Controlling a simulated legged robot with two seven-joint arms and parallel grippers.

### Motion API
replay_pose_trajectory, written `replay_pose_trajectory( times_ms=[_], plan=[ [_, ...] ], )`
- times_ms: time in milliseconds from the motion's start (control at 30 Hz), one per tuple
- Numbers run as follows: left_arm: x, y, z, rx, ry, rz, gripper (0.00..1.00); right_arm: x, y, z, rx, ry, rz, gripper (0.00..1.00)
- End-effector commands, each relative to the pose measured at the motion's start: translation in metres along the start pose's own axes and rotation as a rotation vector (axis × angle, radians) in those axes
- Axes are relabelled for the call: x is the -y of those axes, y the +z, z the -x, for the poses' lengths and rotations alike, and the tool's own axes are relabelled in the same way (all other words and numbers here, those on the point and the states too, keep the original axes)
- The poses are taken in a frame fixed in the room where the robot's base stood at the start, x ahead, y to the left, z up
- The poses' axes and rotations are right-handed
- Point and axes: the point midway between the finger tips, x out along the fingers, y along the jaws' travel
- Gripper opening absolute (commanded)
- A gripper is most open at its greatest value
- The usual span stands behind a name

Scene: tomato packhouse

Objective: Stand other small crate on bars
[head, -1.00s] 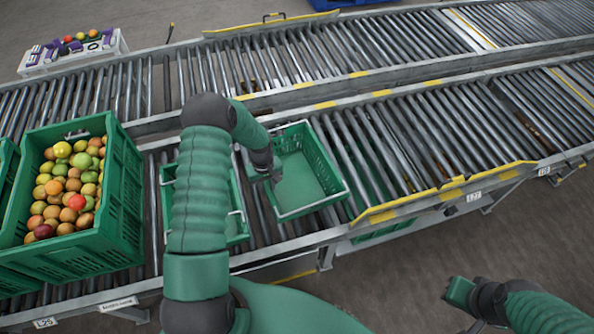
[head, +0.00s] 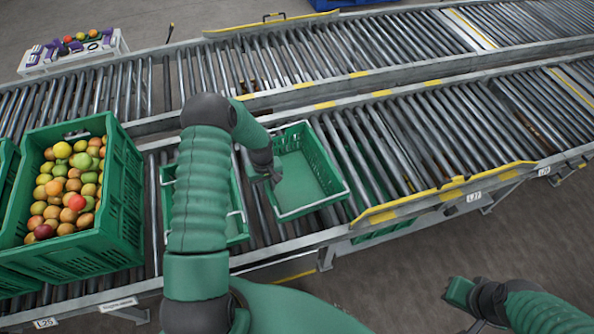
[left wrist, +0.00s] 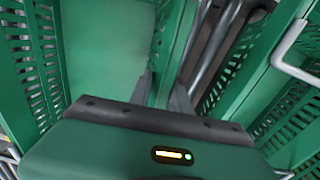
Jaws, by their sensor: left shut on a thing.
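A small green crate (head: 342,170), empty inside, is at the middle of the near roller conveyor. My left gripper (head: 272,176) is at its left wall; in the left wrist view the gripper (left wrist: 163,92) is shut on that wall (left wrist: 171,35). I cannot tell whether the crate touches the rollers. A second small green crate (head: 236,228) is just to its left, partly hidden behind my left arm. Pale metal bars show at its rim, and a bar (left wrist: 287,50) also shows in the left wrist view. My right gripper (head: 460,295) is off the conveyor at lower right; its jaws are unclear.
A large green crate (head: 122,215) full of tomatoes stands on the conveyor at left, with another green crate (head: 8,185) beyond it. The rollers (head: 420,140) right of the held crate are clear. A yellow-marked rail (head: 440,192) edges the near side. A second conveyor runs behind.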

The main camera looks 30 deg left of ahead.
Motion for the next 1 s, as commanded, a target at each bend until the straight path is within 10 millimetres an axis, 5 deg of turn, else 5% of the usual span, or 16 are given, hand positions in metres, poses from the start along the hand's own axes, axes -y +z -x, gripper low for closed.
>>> replay_pose_trajectory(
  times_ms=[733,1000],
  plan=[
    [0.0,0.0,0.046,0.0,0.0,0.0,0.0,0.0,-0.009,0.036,0.0,0.0,0.0,0.0],
    [0.0,0.0,0.049,-0.001,0.001,0.001,0.0,0.0,-0.009,0.037,0.0,0.0,0.0,0.0]
  ],
)
